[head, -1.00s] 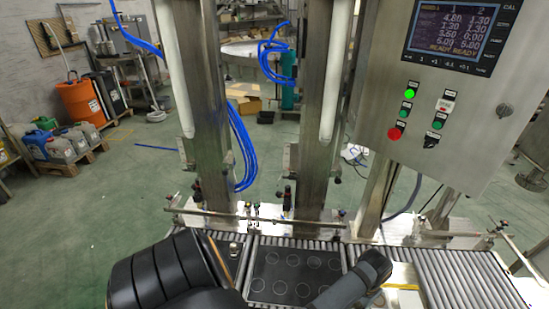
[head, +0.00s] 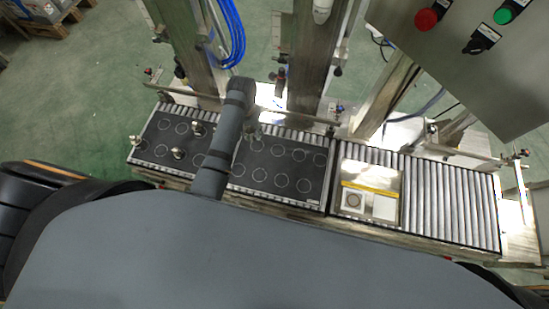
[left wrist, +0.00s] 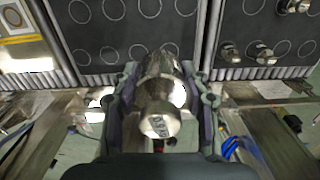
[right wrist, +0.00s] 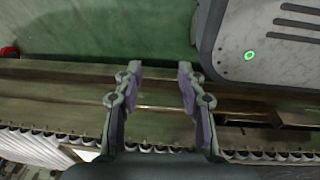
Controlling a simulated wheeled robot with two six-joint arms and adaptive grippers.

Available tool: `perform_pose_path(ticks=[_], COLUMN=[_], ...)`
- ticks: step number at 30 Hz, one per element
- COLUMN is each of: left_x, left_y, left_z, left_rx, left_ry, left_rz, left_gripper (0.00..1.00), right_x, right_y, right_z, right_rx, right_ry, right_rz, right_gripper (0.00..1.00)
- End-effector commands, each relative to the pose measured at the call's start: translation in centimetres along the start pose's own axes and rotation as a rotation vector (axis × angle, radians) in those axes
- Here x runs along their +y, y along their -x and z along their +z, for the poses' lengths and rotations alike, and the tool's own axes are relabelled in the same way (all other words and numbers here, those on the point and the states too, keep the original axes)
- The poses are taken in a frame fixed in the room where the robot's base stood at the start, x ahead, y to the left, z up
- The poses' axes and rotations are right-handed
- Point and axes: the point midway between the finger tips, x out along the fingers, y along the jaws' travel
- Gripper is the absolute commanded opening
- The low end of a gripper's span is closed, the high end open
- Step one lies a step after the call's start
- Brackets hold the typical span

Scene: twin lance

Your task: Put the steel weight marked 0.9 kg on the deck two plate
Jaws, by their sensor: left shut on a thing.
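My left gripper (left wrist: 159,75) is shut on a shiny steel weight (left wrist: 160,95) in the left wrist view. In the head view this right-hand deck (head: 283,150) lies beside the left-hand deck (head: 160,155), and my forearm hides part of both. Several steel weights, one of them here (head: 178,153), stand on the left-hand deck. My right gripper (right wrist: 158,72) is open and empty.
A roller conveyor (head: 450,200) runs right of the decks, with a bright plate (head: 370,173) at its left end. Metal columns (head: 310,60) and a rail stand behind the decks. A control box (head: 490,60) hangs at upper right. Circles on the right-hand deck look free.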

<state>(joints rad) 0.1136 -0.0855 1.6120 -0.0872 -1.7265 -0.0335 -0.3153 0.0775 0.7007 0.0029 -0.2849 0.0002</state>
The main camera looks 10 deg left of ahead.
Motion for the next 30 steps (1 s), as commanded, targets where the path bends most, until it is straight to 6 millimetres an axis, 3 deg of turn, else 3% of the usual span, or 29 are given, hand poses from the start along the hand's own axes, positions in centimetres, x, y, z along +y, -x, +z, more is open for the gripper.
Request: perform_pose_path(ticks=[1,6,15,24,30], left_x=[-0.4,-2.0,-4.7,-5.8,-5.1], left_y=[-2.6,-7.6,-14.0,-15.5,-15.8], left_z=[-0.5,-2.3,-4.8,-5.8,-6.0], left_rx=[0.004,0.006,0.006,0.006,0.005], left_ry=[-0.015,-0.081,-0.184,-0.225,-0.226], left_rz=[-0.002,-0.004,-0.003,0.0,0.002], left_gripper=[0.0,0.0,0.0,0.0,0.0], right_x=[-0.2,-0.5,-1.2,-1.5,-1.6], right_y=[-2.6,-6.5,-9.9,-9.8,-9.3], right_z=[-0.7,-4.6,-10.1,-12.0,-12.5], right_rx=[0.004,0.018,0.035,0.037,0.04], right_ry=[-0.001,-0.003,-0.004,-0.003,-0.003], right_rz=[0.0,-0.001,-0.007,-0.011,-0.014], right_gripper=[0.4,0.4,0.4,0.4,0.4])
